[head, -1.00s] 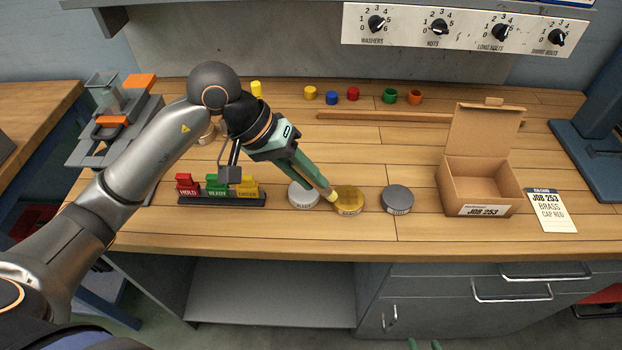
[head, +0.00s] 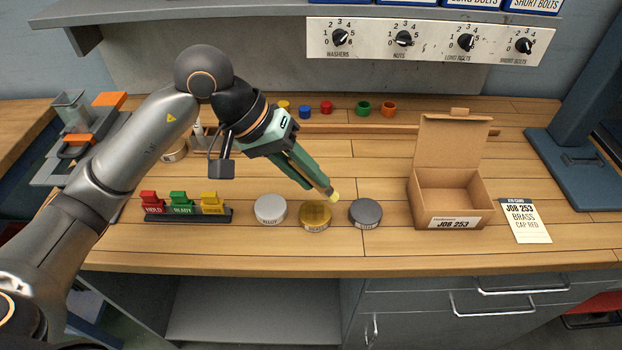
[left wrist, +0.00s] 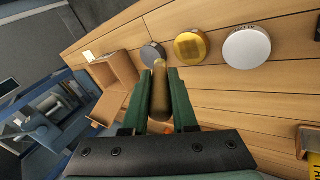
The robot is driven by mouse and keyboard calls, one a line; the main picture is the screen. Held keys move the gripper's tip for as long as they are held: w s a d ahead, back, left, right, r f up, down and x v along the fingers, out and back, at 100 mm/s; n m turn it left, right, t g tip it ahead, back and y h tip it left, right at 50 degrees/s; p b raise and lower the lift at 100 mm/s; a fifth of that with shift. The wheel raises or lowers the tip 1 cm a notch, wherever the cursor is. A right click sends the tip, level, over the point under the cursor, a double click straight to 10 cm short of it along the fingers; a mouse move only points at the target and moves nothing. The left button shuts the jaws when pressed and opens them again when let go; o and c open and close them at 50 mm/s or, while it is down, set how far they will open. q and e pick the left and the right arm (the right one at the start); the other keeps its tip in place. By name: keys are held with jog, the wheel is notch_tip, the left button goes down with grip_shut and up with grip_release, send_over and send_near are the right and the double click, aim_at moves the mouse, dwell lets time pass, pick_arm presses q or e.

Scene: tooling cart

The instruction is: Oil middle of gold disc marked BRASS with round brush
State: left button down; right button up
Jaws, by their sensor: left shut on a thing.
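The gold disc marked BRASS (head: 315,215) lies on the bench between a pale disc marked ALLOY (head: 270,210) and a dark grey disc (head: 365,213). In the left wrist view, the gold disc (left wrist: 190,47) shows a darker patch in its middle. My left gripper (head: 308,175) is shut on the round brush (head: 325,190), which slants down with its pale yellow tip past the gold disc's back right edge, apparently above the bench and clear of the disc. The brush (left wrist: 159,92) also shows between the green fingers in the wrist view. My right gripper is out of view.
A red, green and yellow sign rack (head: 188,215) stands left of the discs. An open cardboard box (head: 450,195) and a job card (head: 524,220) are at right. Several coloured caps and a wooden strip (head: 400,130) lie behind. Bare bench lies in front of the discs.

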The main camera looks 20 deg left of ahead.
pick_arm(q)
jog(key=shift+r+p, duration=0.75)
jog(key=shift+r, duration=1.3)
